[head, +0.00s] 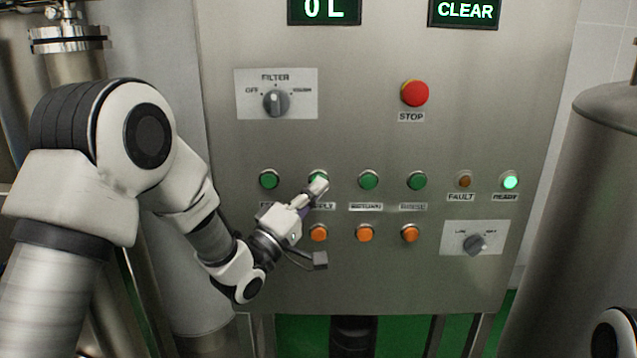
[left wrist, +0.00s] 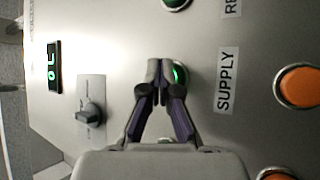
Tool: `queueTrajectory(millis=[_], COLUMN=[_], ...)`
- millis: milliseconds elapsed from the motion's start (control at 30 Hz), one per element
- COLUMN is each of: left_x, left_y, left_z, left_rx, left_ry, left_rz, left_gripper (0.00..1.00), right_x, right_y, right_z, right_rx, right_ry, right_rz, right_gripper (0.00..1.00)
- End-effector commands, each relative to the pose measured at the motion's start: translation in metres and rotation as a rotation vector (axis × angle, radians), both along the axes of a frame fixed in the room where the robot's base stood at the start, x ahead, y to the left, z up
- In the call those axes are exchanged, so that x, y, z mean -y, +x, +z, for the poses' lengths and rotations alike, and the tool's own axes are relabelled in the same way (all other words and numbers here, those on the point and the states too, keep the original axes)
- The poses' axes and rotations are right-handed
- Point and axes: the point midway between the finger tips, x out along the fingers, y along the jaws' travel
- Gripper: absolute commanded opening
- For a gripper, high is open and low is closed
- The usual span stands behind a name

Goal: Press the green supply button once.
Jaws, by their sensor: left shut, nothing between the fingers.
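The green supply button (head: 317,176) is in the upper row of the steel control panel, second from the left. My left gripper (head: 319,186) is shut and empty, with its fingertips in front of this button and covering its lower part. In the left wrist view, the shut fingertips (left wrist: 160,68) overlap the green supply button (left wrist: 181,74), whose right edge shows beside them. The SUPPLY label (left wrist: 227,81) is to its right there. I cannot tell whether the fingertips touch the button. My right gripper is not in view.
Other green buttons (head: 368,180) flank the supply button, and orange buttons (head: 365,233) sit below. A red stop button (head: 414,93) and a filter knob (head: 276,101) are above. The ready lamp (head: 510,181) glows green. The display (head: 465,11) reads CLEAR.

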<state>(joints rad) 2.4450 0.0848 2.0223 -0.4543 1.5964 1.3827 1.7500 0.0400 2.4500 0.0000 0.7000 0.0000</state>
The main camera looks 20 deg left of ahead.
Motion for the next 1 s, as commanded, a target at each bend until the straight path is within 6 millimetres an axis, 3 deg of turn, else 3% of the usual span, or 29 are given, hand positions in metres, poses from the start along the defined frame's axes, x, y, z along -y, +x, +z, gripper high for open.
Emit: queueTrajectory(millis=[467,1000], left_x=[-0.001,0.004], left_y=[0.001,-0.015], left_z=[0.000,0.000], left_rx=[0.001,0.001], left_ry=[-0.001,0.000], left_rz=[0.001,0.000], left_gripper=[0.00,0.00], right_x=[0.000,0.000], right_y=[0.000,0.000], right_z=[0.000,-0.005], right_rx=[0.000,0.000], right_ry=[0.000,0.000], right_rz=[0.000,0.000], right_gripper=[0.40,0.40])
